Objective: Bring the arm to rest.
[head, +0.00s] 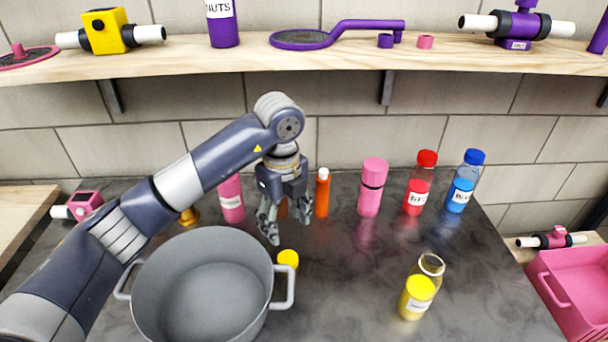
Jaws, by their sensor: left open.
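My left arm comes in from the left and arches over the dark counter (340,270). My left gripper (285,236) points down, open, with nothing seen between its fingers. It hangs behind the yellow cap (288,259) and in front of an orange item that it partly hides. The grey pot (205,290) stands below the arm at the front left. My right gripper is not in view.
A pink bottle (231,199), an orange bottle (322,192), a pink flask (372,187), a red bottle (420,183) and a blue bottle (464,181) stand along the back. An open bottle with yellow contents (418,295) stands front right. A wooden shelf (330,58) runs above.

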